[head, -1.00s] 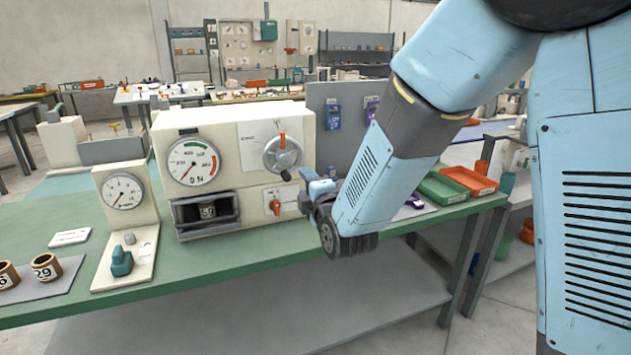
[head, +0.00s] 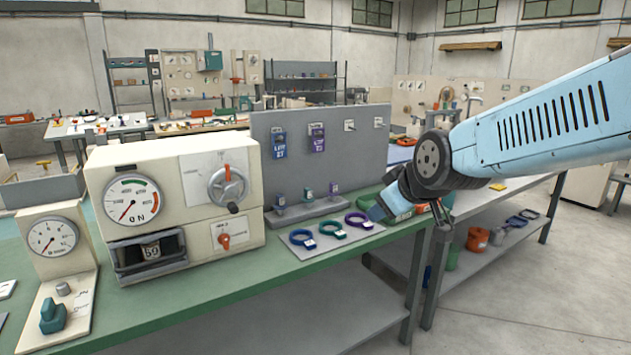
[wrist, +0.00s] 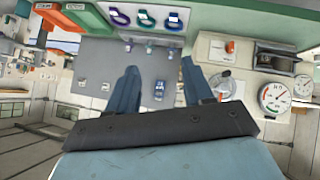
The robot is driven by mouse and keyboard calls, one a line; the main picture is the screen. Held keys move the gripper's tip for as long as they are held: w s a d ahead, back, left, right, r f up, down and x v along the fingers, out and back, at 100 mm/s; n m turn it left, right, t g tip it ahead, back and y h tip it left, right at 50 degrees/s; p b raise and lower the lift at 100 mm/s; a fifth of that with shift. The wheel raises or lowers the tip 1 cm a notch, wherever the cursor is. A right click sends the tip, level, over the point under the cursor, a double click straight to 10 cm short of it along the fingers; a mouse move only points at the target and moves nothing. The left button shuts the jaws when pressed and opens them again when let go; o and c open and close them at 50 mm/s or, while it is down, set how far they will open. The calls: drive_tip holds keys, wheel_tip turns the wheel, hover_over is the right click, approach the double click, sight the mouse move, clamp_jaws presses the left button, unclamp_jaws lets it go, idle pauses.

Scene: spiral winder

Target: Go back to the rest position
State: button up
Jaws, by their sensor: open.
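My gripper (wrist: 158,90) shows in the wrist view with its two blue fingers spread apart and nothing between them. In the head view my gripper (head: 378,212) hangs at the end of my light blue arm, over the right end of the green workbench (head: 265,297). It partly hides the trays behind it. The cream winder machine (head: 180,205) stands on the bench to the left, with a round gauge, a grey dial with a red handle and a red switch. My gripper is apart from the machine.
Blue, green and purple rings (head: 332,230) lie on a grey mat before an upright grey panel (head: 330,145) with tags. A smaller gauge stand (head: 55,255) with a green knob is at the left. A lower shelf (head: 490,250) at the right holds pots. Open floor lies front right.

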drive_tip(key=s+d+m+g+h, duration=0.1)
drive_tip(key=s+d+m, duration=0.3)
drive_tip(key=s, duration=0.3)
drive_tip(key=s+d+m+g+h, duration=0.1)
drive_tip(key=s+d+m, duration=0.3)
drive_tip(key=s, duration=0.4)
drive_tip(key=shift+s+d+r+g+h, duration=0.2)
drive_tip(key=shift+d+r+g+h, duration=0.25)
drive_tip(key=shift+d+g, duration=0.35)
